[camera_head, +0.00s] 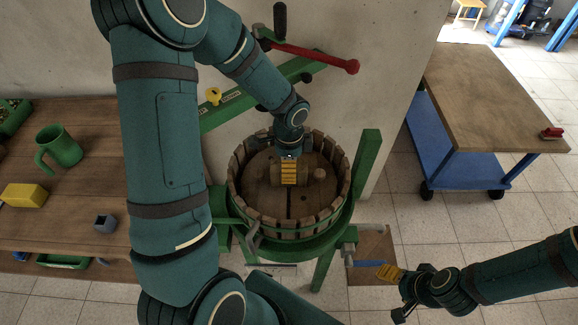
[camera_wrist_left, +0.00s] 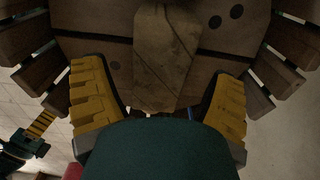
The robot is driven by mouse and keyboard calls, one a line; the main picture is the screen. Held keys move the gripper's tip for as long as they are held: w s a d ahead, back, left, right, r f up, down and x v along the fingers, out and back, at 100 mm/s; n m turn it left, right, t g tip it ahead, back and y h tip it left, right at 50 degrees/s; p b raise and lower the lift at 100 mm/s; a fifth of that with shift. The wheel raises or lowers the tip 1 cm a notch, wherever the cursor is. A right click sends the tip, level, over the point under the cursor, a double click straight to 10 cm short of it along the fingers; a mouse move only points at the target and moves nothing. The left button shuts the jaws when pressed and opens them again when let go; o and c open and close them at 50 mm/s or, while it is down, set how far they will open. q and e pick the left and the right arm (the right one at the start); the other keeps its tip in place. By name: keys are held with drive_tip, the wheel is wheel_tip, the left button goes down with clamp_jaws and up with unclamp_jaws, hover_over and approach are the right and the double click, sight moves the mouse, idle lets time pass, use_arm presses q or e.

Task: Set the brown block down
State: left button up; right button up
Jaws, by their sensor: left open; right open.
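The brown block (camera_head: 304,174) lies on the wooden boards inside the round slatted press basket (camera_head: 240,190). In the left wrist view the block (camera_wrist_left: 165,60) has a faceted, wood-coloured face and sits between the yellow finger pads. My left gripper (camera_head: 289,172) reaches down into the basket from above. Its fingers (camera_wrist_left: 160,105) are open, with a visible gap on each side of the block. My right gripper (camera_head: 393,288) is open and empty, low at the right, away from the basket.
A red-handled bar (camera_head: 310,54) and green press frame (camera_head: 368,150) stand close around the basket. A wooden table (camera_head: 85,190) at left bears a green mug (camera_head: 60,147), yellow block (camera_head: 24,195) and grey cup (camera_head: 105,222). A blue cart (camera_head: 490,90) stands at the right.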

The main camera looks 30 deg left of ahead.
use_arm(q)
wheel_tip(320, 180, up, 10)
drive_tip(key=p, duration=0.2)
use_arm(e)
drive_tip(key=r, duration=0.2)
drive_tip(key=shift+s+r, duration=0.3)
drive_tip(key=shift+r, duration=0.1)
